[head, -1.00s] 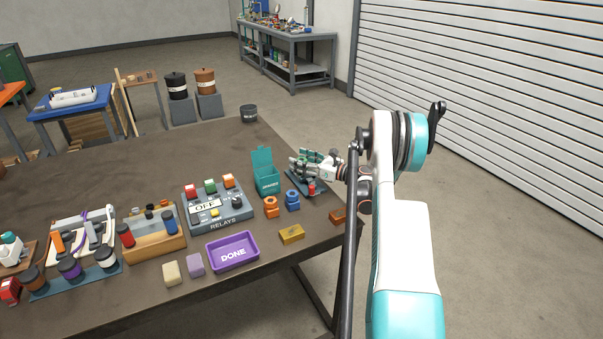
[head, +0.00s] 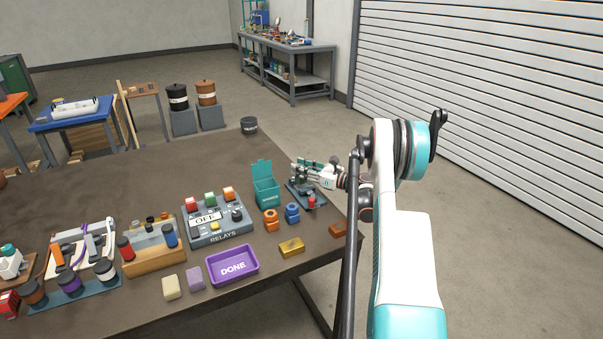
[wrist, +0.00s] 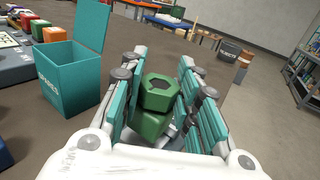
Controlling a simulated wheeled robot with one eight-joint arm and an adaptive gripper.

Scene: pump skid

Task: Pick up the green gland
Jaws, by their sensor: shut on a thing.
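The green gland (wrist: 158,97) has a hexagonal top with a dark recess and stands between the fingers of my gripper (wrist: 157,95) in the wrist view. The teal finger pads are on both sides of it, and the gripper is shut on it. In the head view my gripper (head: 305,173) is at the right end of the table, over a dark blue-grey plate (head: 317,207) with a red knob. The gland is hard to make out there, hidden by the fingers.
An open teal bin (head: 266,193) stands just left of my gripper. Orange (head: 271,220) and blue (head: 292,213) fittings are in front of it. The relay box (head: 215,225) and purple DONE tray (head: 232,282) are further left. The table's right edge is close.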

